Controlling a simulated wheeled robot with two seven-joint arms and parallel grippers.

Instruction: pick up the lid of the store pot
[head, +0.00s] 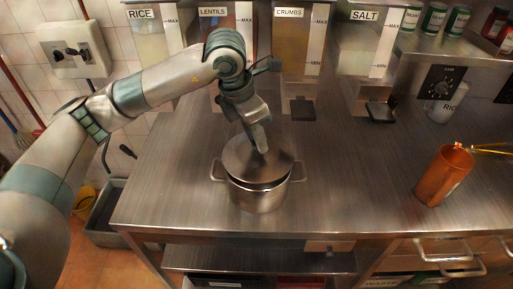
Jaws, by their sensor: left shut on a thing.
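The store pot (258,198) is a steel pot with two side handles, standing on the metal counter. Its round lid (240,160) lies over the pot's top, looking slightly tilted with a dark gap below its front edge. My left gripper (262,148) comes down from above and is shut on the lid near its middle. The gripped part is hidden by the fingers. I cannot tell whether the lid still touches the rim. My right gripper is not in view.
Dispensers labelled rice (150,40), lentils, crumbs and salt (368,45) line the back. The counter (350,180) between pot and cup is clear.

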